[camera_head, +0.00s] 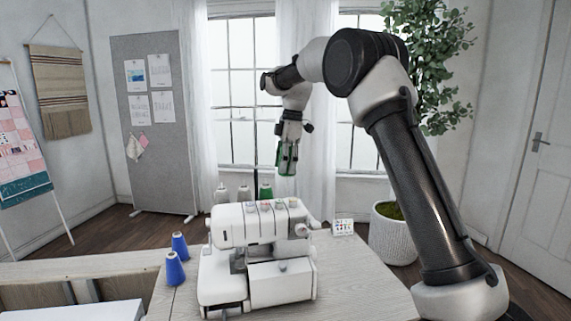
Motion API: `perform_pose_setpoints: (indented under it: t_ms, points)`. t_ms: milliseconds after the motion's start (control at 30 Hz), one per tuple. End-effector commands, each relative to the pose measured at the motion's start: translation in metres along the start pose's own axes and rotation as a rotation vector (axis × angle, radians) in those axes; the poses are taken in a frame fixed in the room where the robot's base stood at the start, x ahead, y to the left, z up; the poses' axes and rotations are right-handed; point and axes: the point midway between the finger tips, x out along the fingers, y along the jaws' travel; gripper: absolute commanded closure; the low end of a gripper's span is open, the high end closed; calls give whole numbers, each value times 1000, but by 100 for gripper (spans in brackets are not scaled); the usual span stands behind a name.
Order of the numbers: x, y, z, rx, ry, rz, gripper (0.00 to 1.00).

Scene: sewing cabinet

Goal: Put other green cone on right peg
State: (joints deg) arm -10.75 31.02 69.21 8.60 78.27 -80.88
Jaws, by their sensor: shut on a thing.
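My gripper (287,168) points down above and behind the white sewing machine (262,228). It is shut on a green cone (283,153), which shows between its fingers, up in the air. Another green cone (265,191) stands upright behind the machine, lower and to the left of my gripper. Two whitish cones (222,194) (244,193) stand in a row to the left of that green cone. The bases of these cones are hidden by the machine. I cannot make out the bare right peg. A thin dark rod rises behind the machine.
Two blue cones (179,246) (175,268) stand on the table left of the machine. A small card with coloured dots (343,227) stands on the table (358,275) to its right. The tabletop right of the machine is mostly clear.

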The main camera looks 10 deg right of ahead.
Motion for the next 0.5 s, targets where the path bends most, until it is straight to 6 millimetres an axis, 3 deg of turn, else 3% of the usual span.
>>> perform_pose_setpoints:
  t_ms: [500]
  points:
    - [13, 0, 2, 0, 0, 0, 74]
